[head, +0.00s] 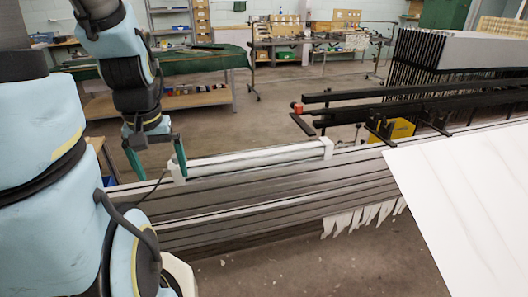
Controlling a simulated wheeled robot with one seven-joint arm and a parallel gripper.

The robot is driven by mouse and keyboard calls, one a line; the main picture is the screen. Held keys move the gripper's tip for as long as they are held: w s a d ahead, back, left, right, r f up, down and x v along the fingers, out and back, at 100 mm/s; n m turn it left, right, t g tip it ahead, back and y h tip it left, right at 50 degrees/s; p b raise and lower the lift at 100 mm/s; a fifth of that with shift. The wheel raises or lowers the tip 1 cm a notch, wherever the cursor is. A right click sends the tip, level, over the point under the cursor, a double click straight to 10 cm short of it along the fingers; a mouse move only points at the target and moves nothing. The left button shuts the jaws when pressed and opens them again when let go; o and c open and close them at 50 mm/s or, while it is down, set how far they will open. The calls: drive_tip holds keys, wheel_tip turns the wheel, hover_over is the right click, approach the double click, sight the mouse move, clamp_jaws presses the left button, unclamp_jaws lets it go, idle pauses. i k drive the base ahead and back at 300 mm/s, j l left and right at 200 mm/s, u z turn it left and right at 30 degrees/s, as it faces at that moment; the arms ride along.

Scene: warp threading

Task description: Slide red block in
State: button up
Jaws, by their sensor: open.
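A small red block (297,107) sits at the left end of the black rails, on top of a dark bar. My gripper (160,175) hangs at the left with its two teal fingers spread, pointing down. Nothing shows between the fingers. It is well to the left of the red block and apart from it. The right finger is close to the left end of a white bar (255,158) in the picture; whether they touch is unclear. The black rails (370,92) run from the block toward the right.
A long grey slatted beam (260,195) crosses the middle, with torn white strips (362,217) hanging below. A large white sheet (465,210) covers the right. A yellow part (401,129) lies under the rails. A green-covered table (190,62) stands behind; open floor lies between.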

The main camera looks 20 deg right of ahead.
sight(298, 108)
drive_tip(key=z, duration=0.75)
